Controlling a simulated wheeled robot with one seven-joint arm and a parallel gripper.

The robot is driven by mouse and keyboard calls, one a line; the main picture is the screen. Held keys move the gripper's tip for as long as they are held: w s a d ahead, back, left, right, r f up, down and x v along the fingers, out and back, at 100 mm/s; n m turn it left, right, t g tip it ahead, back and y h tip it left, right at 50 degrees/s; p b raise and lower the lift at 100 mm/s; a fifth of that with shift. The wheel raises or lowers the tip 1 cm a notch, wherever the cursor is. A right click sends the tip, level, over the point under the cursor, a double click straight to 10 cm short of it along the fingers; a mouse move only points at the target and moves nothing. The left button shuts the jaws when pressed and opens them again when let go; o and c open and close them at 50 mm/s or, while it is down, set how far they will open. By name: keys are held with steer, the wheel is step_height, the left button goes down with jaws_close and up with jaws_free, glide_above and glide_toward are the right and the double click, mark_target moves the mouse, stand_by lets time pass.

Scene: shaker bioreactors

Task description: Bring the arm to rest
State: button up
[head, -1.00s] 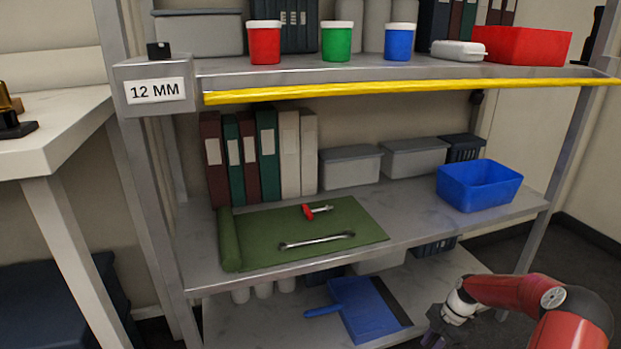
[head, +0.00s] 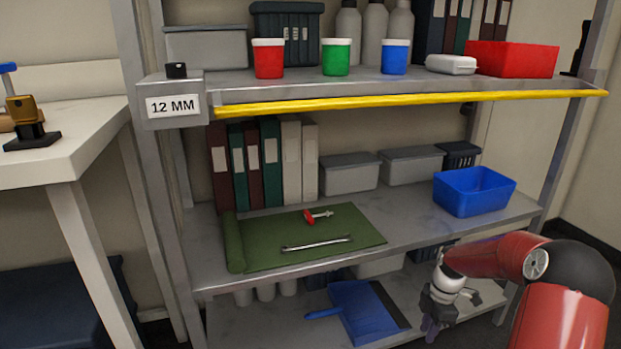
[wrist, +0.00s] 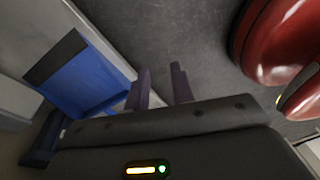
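My arm is red with dark joints and reaches in from the lower right of the head view. My gripper (head: 431,325) hangs pointing down in front of the lowest shelf, to the right of the blue dustpan (head: 362,312). In the wrist view the two purple-grey fingers of my gripper (wrist: 160,88) stand apart with bare grey floor between them. Nothing is held. The dustpan also shows at the left of the wrist view (wrist: 85,80), clear of the fingers.
The metal shelf unit stands ahead; its middle shelf holds a green mat (head: 350,228) with a wrench (head: 317,243) and a red-headed tool (head: 318,216), and a blue bin (head: 474,190). A yellow strip (head: 410,103) edges the upper shelf. A white table (head: 85,125) stands left.

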steer(key=s+a+r+m+t+h+p, duration=0.1)
steer(key=s+a+r+m, duration=0.2)
steer(key=r, duration=0.5)
steer(key=s+a+r+m+t+h+p, duration=0.1)
steer(key=s+a+r+m, duration=0.2)
steer(key=r, duration=0.4)
steer(key=s+a+r+m+t+h+p, duration=0.1)
steer(key=s+a+r+m, duration=0.2)
steer(key=r, duration=0.5)
steer(key=s+a+r+m+t+p, duration=0.1)
steer(key=s+a+r+m+t, duration=0.1)
steer(key=s, duration=0.7)
steer(key=s+a+r+m+t+y+p, duration=0.1)
steer(key=s+a+r+m+t, duration=0.1)
steer(key=s+a+r+m, duration=0.2)
steer(key=s+r+m, duration=0.3)
steer(key=s, duration=0.2)
steer(key=shift+s+p, duration=0.2)
steer(key=shift+p, duration=0.2)
